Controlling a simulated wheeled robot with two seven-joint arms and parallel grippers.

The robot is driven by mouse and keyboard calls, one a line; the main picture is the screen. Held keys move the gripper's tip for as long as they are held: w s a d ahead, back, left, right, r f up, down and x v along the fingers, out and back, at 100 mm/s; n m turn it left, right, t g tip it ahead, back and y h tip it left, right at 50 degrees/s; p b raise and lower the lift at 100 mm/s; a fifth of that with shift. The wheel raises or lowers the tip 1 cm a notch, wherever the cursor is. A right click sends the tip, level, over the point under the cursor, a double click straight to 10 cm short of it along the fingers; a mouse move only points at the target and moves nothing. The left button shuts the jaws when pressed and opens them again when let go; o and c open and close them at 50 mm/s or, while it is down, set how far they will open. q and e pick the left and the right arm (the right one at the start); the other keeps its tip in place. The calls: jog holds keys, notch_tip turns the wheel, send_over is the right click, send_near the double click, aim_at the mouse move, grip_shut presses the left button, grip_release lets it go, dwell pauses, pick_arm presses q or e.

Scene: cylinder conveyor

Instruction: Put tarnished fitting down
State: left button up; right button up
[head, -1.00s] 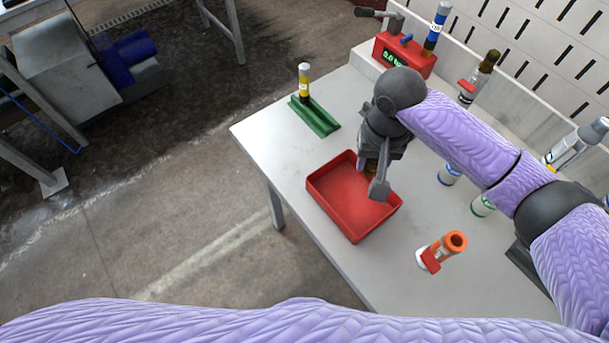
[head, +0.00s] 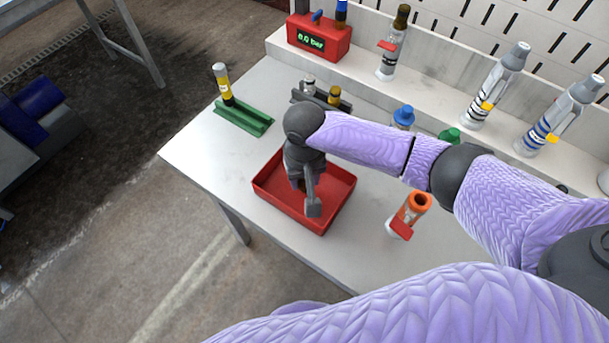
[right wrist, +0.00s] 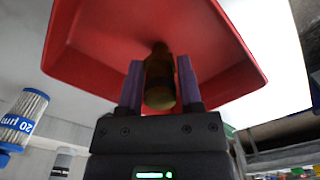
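My right gripper (head: 305,196) points down into the red tray (head: 268,192) on the table. In the right wrist view, the tarnished fitting (right wrist: 160,80), a dark brown-gold piece, sits between the two fingers of the right gripper (right wrist: 160,92), which appear to close on its sides. The red tray (right wrist: 85,35) lies just beyond the fitting. I cannot tell whether the fitting touches the tray floor. In the head view the gripper hides most of the fitting. My left gripper is not in view.
A green holder with a yellow-banded cylinder (head: 222,85) stands left behind the tray. An orange-topped cylinder (head: 410,212) stands right of it. A red gauge box (head: 320,38) and several white cylinders line the back. Blue and green caps show behind my right arm.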

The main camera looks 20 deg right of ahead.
jog(key=o, duration=0.3)
jog(key=shift+o, duration=0.2)
jog(key=shift+r, duration=0.1)
notch_tip(320, 180, up, 12)
jog(key=p, duration=0.5)
jog(key=shift+f, duration=0.2)
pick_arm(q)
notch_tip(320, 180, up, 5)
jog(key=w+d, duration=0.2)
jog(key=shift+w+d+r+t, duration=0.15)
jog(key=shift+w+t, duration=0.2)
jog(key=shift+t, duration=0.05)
pick_arm(e)
jog(key=shift+r, duration=0.25)
